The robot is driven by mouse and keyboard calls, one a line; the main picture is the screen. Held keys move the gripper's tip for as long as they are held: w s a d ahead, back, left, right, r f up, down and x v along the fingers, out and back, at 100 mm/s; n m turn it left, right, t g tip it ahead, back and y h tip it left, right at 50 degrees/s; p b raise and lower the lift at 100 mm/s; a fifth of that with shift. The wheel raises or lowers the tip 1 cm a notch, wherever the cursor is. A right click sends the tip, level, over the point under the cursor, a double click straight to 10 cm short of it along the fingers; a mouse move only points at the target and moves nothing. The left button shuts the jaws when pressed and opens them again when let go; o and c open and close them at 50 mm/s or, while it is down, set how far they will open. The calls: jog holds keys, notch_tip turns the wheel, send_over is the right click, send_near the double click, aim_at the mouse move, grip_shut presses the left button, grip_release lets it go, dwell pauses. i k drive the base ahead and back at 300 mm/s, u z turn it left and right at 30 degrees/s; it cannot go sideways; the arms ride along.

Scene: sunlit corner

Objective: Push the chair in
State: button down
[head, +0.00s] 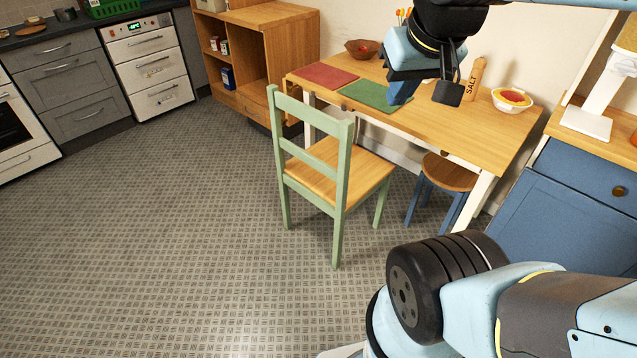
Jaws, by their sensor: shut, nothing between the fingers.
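The chair (323,184) has a pale green frame and a wooden seat. It stands upright on the floor at the near side of the wooden table (440,125). Its backrest is on the side away from the table and its seat faces the table, with a gap between backrest and table edge. I cannot tell how far the seat reaches under the tabletop. My gripper (402,92) is shut and empty, above the tabletop near the green placemat, to the right of and higher than the chair back. It appears apart from the chair.
A blue stool (446,182) with a wooden seat stands right of the chair, partly under the table. Red (326,76) and green (372,95) placemats, a salt mill (473,80) and bowls are on the table. Open floor (170,220) lies left of the chair.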

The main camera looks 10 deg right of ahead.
aim_at(336, 175)
jog(key=z, duration=0.1)
jog(key=i, duration=1)
jog(key=u, duration=0.05)
